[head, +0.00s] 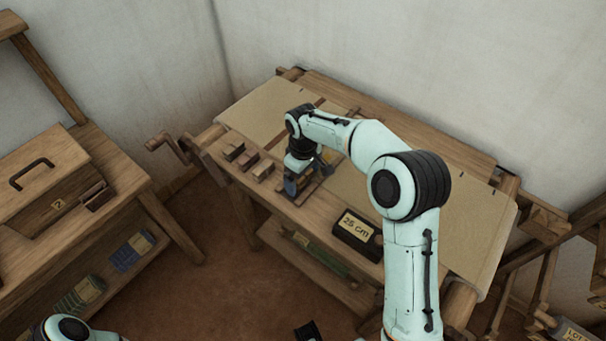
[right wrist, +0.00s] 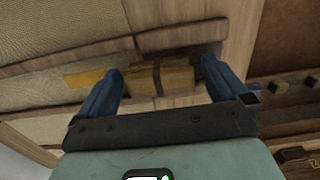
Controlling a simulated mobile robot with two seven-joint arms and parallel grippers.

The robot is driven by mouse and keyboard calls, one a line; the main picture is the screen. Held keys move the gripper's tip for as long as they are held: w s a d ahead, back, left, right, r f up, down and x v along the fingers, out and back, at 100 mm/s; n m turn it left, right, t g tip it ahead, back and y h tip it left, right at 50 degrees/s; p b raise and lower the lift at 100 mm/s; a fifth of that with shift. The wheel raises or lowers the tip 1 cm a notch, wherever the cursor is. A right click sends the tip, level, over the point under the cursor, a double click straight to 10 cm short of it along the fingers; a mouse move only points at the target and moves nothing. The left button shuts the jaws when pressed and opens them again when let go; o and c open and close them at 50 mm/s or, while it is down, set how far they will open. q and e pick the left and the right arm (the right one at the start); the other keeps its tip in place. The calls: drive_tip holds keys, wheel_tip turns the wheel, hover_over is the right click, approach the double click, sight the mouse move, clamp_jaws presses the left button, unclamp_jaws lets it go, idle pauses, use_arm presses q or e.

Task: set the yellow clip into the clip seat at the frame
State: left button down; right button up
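My right gripper (head: 299,186) is over the front edge of the loom's cloth bed, pointing down. In the right wrist view its two blue fingers (right wrist: 163,74) are wide apart, on either side of a small wooden block (right wrist: 172,80) with a dark band across it. The block does not appear gripped; a gap shows at the right finger. A flat yellow piece (right wrist: 84,78), likely the yellow clip, lies beside the left finger, outside the fingers. A bit of yellow (head: 327,157) also shows beside the gripper in the head view. I cannot tell for certain which part is the clip seat.
Small wooden blocks (head: 248,160) stand along the loom's front edge, left of my gripper. A dark block marked 25 cm (head: 355,228) lies to the right. A bench (head: 107,155) with a handled wooden box (head: 48,180) is at the left. Open floor lies between.

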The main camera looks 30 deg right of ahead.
drive_tip(key=shift+r, duration=0.1)
wheel_tip(320, 180, up, 12)
drive_tip(key=p, duration=0.2)
idle(0.7)
